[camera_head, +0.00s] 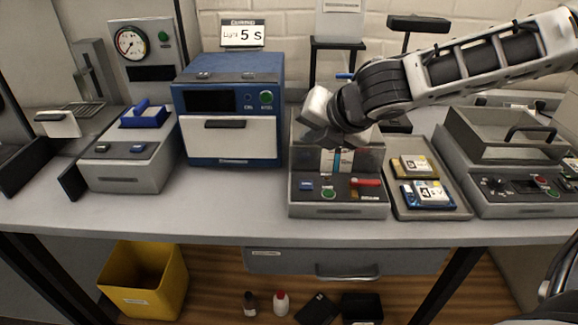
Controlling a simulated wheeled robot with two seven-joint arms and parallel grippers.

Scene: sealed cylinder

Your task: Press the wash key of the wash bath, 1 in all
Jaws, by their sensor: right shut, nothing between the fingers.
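The unit that looks most like the wash bath (468,167) stands at the right end of the bench. My right gripper (318,132) is shut and empty. It is over the back of the middle grey unit (340,211), well left of the basin, and hides part of that unit. My left gripper is out of view.
The middle unit has a blue key, a green button and a red lever. A tray (446,213) with two boards lies between the units. A blue oven (230,110) and a grey unit with a blue handle (125,180) stand left. The front bench strip is clear.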

